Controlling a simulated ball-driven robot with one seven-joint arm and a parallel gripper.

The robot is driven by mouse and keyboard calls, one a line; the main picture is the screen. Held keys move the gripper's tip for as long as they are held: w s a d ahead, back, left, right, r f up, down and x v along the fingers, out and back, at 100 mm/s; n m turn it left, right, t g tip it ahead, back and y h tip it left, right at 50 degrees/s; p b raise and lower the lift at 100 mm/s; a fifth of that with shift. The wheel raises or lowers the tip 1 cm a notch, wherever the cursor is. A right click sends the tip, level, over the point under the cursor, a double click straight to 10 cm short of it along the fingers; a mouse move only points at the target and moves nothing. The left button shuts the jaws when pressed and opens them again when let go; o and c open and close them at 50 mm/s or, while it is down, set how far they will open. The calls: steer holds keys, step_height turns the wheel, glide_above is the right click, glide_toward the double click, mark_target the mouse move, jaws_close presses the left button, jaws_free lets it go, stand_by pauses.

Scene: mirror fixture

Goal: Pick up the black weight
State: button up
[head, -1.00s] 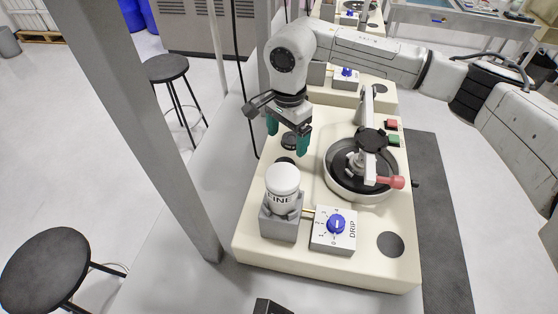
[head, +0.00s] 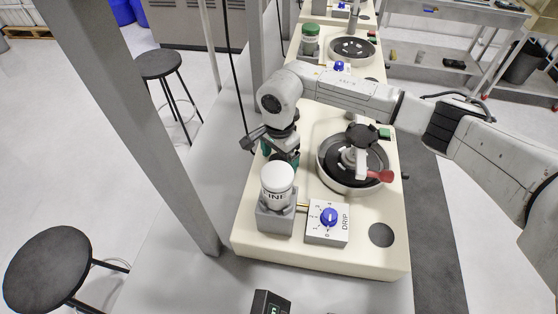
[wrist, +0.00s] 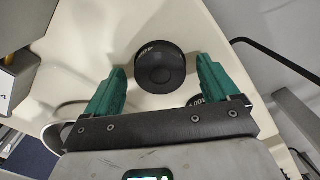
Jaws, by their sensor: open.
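A black weight (wrist: 160,66), round with a raised knob and small white lettering, stands on the cream bench top, between and just beyond my fingertips in the wrist view. A second dark round piece (wrist: 195,101) with white digits shows partly behind the right finger. My gripper (wrist: 161,72) is open, its teal fingers apart on either side of the weight, with no clear contact. In the head view my gripper (head: 281,157) is low over the bench behind the white-capped jar, and the weight is hidden there.
The white-capped jar (head: 277,184) in its grey holder stands close in front of my gripper. The DRIP dial box (head: 327,222) is beside it. A grey post (head: 130,120) rises at left.

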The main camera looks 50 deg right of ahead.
steer(key=shift+r, duration=0.1)
steer(key=c, duration=1.2)
steer(key=shift+o, duration=0.2)
steer(key=shift+r, duration=0.1)
steer(key=shift+r+b, duration=0.5)
steer(key=shift+r, duration=0.05)
steer(key=s+r+b, duration=0.5)
steer(key=s+r, duration=0.9)
steer(key=shift+d+r, duration=0.25)
steer(key=shift+r, duration=0.1)
steer(key=shift+d, duration=0.1)
